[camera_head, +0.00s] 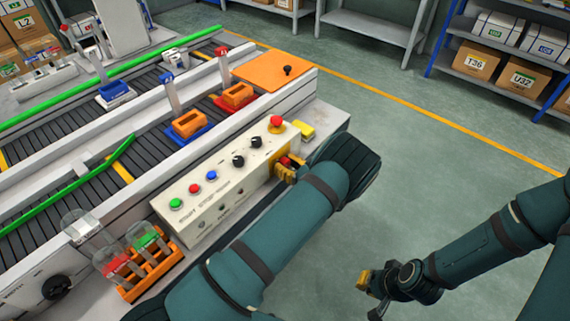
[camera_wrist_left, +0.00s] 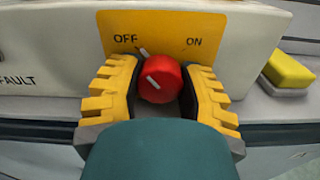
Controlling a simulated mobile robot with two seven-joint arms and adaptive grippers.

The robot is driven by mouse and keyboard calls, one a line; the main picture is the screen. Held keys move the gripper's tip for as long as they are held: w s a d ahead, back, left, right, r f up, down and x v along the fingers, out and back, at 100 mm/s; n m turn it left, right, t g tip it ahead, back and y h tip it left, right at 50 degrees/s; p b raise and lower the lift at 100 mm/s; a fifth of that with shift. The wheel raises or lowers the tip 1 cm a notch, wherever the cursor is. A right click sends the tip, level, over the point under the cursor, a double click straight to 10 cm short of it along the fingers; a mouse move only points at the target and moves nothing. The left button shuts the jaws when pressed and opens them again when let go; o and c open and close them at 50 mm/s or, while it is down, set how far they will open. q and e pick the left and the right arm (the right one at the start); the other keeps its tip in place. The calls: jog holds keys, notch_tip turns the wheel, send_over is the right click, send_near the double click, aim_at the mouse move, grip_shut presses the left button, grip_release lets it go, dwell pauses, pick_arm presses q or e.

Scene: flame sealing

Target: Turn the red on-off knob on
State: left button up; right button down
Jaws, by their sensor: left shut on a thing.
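The red on-off knob (camera_wrist_left: 160,80) sits on a yellow plate (camera_wrist_left: 170,28) marked OFF at left and ON at right. Its white marks lean up and left, toward OFF. My left gripper (camera_wrist_left: 161,92) has its yellow ridged fingers on both sides of the knob and is shut on it. In the head view the left gripper (camera_head: 287,171) is at the right end of the control panel (camera_head: 222,183), and a bit of red shows between its fingers. My right gripper (camera_head: 366,281) hangs above the floor at the lower right, away from the panel; its finger opening is unclear.
The panel also has a red emergency button (camera_head: 276,124), black dials (camera_head: 239,160) and green, red and blue buttons. A yellow block (camera_head: 302,130) lies close to the left gripper. An orange rack (camera_head: 150,262) with tubes stands at the panel's left end. Open floor lies right.

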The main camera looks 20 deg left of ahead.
pick_arm(q)
jog(key=m, duration=0.5)
jog(key=shift+m, duration=0.4)
dwell(0.3)
jog(key=o, duration=1.2)
jog(key=shift+o, duration=0.2)
jog(key=shift+n, duration=0.3)
